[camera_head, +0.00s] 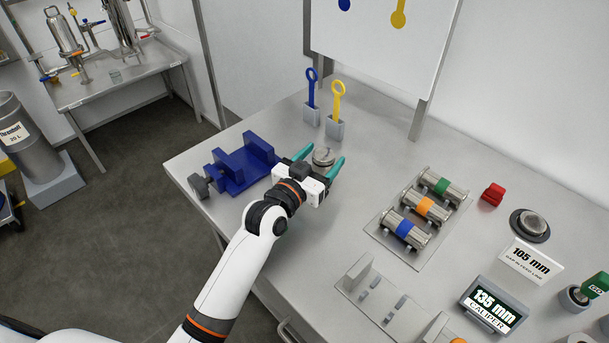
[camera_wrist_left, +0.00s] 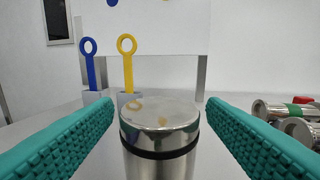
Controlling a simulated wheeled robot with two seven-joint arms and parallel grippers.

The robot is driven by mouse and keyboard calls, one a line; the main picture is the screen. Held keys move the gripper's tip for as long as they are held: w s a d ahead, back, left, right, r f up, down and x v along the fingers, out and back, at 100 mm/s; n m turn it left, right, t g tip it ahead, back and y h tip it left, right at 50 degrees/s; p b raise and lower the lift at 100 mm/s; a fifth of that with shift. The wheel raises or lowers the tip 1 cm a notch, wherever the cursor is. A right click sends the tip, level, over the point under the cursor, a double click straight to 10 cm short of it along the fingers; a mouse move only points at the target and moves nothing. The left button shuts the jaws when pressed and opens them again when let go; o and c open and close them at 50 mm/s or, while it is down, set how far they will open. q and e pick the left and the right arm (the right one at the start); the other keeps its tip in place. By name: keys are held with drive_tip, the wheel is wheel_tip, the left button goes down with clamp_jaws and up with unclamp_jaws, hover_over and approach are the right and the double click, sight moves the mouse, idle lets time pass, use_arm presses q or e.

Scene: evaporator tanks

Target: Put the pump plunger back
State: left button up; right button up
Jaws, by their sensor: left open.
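A short upright metal cylinder (camera_head: 323,156) with a dark band below its top stands on the steel table; it may be the pump plunger, but I cannot tell for sure. In the wrist view gaps show between the cylinder and both fingers. The cylinder's foot is hidden. My right gripper is not in view.
A blue vise (camera_head: 237,165) stands left of the gripper. Blue (camera_head: 311,90) and yellow (camera_head: 337,100) ring-ended tools stand in holders behind. A plate (camera_head: 385,240) with three banded metal cylinders lies right, near a caliper display (camera_head: 492,305). Bare tabletop lies between gripper and plate.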

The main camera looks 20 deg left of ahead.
use_arm(q)
drive_tip(key=b+v, duration=0.1)
drive_tip(key=v, duration=0.8)
drive_tip(key=shift+s, duration=0.1)
